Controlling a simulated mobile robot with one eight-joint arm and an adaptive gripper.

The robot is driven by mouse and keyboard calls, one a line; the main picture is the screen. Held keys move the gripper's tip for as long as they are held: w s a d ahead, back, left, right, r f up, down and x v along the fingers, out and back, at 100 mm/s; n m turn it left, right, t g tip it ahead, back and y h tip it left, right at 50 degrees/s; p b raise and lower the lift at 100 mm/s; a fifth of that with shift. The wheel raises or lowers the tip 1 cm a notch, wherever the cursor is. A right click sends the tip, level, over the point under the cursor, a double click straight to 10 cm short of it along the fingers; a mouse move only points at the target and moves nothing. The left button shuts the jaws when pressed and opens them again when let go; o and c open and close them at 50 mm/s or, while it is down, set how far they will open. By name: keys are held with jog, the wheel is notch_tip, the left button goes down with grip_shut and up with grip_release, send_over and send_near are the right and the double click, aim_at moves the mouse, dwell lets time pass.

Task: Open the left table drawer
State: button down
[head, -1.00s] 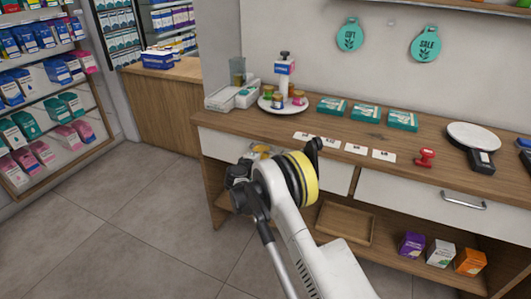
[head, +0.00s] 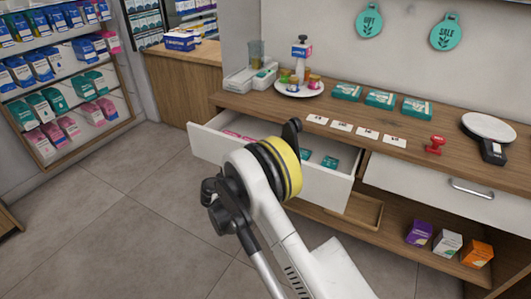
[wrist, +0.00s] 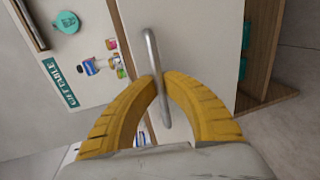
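The left table drawer (head: 325,186) is white and stands pulled out from the wooden counter (head: 228,101) in the head view. Pink boxes (head: 233,134) and teal boxes (head: 330,162) show inside it. My arm covers the middle of its front and hides the handle there. In the wrist view, the metal bar handle (wrist: 151,48) crosses in front of the white drawer front (wrist: 195,45). My gripper (wrist: 161,78) has its yellow fingers closed on either side of the bar, with the tips against it. My gripper is hidden behind the arm in the head view.
The right drawer (head: 430,188) is shut, with its own metal handle (head: 471,189). A wooden tray (head: 360,211) and several small boxes sit on the lower shelf. A red stamp (head: 436,145) and white cards lie on the countertop. The floor (head: 110,230) at left is clear.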

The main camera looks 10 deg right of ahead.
jog(key=f+v, duration=0.1)
jog(key=v, duration=0.5)
jog(key=shift+s+a, duration=0.3)
jog(key=shift+s, duration=0.15)
jog(key=c, duration=1.8)
grip_release()
jog(key=shift+f, duration=0.1)
jog(key=v, duration=1.2)
